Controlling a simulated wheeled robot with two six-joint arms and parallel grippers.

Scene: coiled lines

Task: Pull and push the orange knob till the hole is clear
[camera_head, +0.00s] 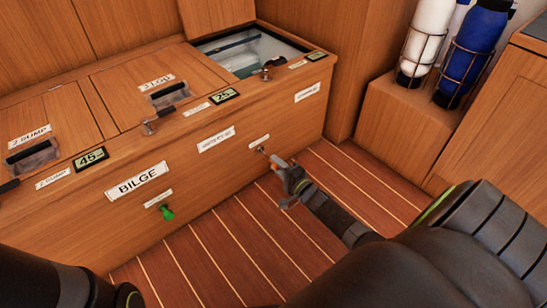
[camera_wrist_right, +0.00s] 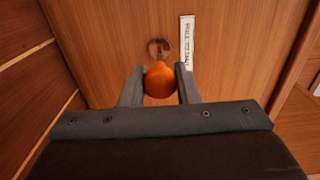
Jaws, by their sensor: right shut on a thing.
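The orange knob (camera_wrist_right: 159,80) sits between the two fingers of my right gripper (camera_wrist_right: 159,92) in the right wrist view, and they are shut on it. Its short metal stem goes into a round metal fitting (camera_wrist_right: 159,48) on the wooden bench front. In the head view my right gripper (camera_head: 284,172) is at the bench front, low and right of centre, and largely hides the knob. An open hatch (camera_head: 250,50) in the bench top shows a watery hole with pale, unclear shapes inside. My left gripper is not in view.
A green knob (camera_head: 167,213) is on the bench front below the BILGE label (camera_head: 137,181). Closed lids, small displays and handles line the bench top. White (camera_head: 426,35) and blue (camera_head: 473,50) bottles stand in racks at right. The striped floor (camera_head: 240,240) is clear.

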